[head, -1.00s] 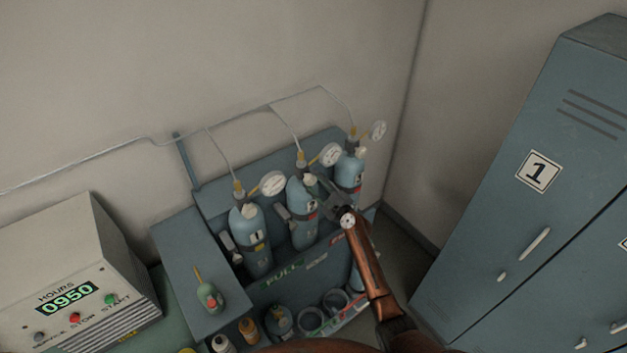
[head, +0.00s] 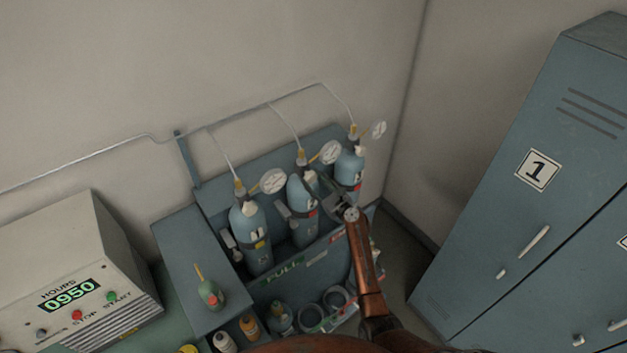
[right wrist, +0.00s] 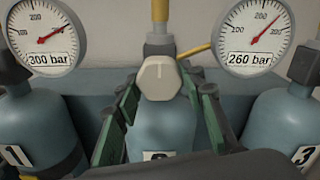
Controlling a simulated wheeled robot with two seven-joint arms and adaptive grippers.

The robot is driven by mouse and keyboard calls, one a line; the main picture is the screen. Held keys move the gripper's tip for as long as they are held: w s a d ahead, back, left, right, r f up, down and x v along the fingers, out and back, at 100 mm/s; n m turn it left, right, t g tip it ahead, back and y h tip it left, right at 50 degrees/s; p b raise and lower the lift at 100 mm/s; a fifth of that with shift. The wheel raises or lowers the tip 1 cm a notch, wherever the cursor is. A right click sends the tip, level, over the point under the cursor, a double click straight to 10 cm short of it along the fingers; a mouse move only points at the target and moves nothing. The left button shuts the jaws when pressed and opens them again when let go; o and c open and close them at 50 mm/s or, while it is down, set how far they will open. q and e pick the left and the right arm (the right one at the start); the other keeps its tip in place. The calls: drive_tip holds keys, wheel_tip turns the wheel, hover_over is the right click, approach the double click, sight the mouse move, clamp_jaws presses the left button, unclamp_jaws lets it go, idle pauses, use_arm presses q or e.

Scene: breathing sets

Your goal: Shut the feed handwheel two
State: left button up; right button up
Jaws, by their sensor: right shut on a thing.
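Feed handwheel two is the pale faceted knob (right wrist: 158,78) on top of the middle blue cylinder (right wrist: 160,132). In the head view the knob (head: 308,177) is small, and the middle cylinder (head: 303,213) stands in the rack between two others. My right gripper (right wrist: 160,92) has its green-padded fingers on either side of the knob, shut on it. In the head view the right gripper (head: 320,187) reaches in from the lower right. The knob's lower side and the number plate below it are partly hidden. My left gripper is not in view.
Cylinder one (head: 251,237) and cylinder three (head: 348,171) flank the middle one closely. Dial gauges (right wrist: 45,40) (right wrist: 256,37) stand at both sides. Thin pipes rise to the wall. A panel box (head: 75,285) is at left, blue lockers (head: 530,210) at right.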

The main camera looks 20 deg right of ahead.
drive_tip(key=shift+f, duration=0.1)
idle(0.4)
drive_tip(key=o, duration=1.2)
drive_tip(key=shift+c, duration=0.2)
drive_tip(key=v, duration=1.2)
